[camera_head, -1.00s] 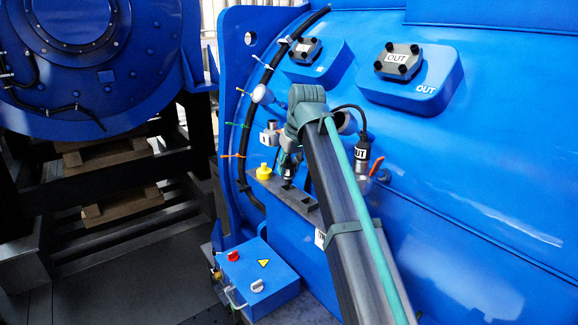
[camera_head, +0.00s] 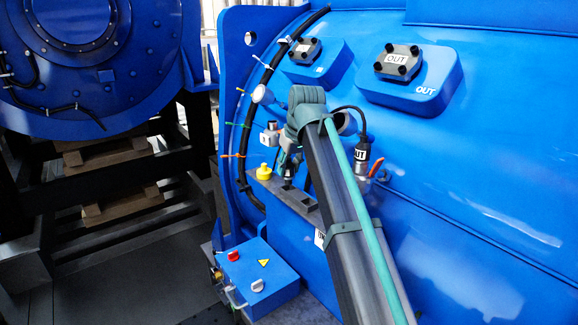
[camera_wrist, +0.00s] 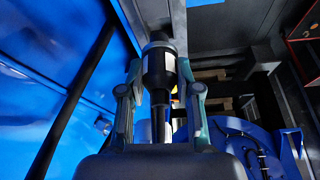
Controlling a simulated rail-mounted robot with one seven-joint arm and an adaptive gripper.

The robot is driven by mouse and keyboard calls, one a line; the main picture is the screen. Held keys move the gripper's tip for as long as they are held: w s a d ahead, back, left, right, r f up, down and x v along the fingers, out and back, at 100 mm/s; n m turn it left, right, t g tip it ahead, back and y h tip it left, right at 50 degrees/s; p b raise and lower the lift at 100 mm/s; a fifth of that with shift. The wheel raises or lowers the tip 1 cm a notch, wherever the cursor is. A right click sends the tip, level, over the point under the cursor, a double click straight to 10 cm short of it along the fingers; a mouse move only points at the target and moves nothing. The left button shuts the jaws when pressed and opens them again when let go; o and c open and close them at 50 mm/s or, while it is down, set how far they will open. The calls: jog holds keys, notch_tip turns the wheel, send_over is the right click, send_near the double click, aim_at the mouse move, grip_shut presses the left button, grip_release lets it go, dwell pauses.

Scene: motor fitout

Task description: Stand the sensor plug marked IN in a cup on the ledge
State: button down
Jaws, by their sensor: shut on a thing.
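My gripper (camera_wrist: 163,92) is shut on a dark, round sensor plug (camera_wrist: 158,68) with a pale band, seen between the two fingers in the wrist view. Its marking cannot be read. In the head view my gripper (camera_head: 289,165) is partly hidden behind my arm, with the dark plug below it at the grey ledge (camera_head: 262,186). The plug's far end is close to the ledge; I cannot tell whether it is inside a cup. The cups are mostly hidden by my arm.
A red-orange lever (camera_head: 377,168) is beside the OUT plug. A blue switch box (camera_head: 258,280) is below the ledge.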

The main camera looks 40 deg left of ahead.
aim_at(289, 175)
jog(key=shift+f, duration=1.55)
jog(key=c, duration=0.7)
grip_release()
jog(key=v, duration=1.2)
jog(key=shift+f, duration=0.1)
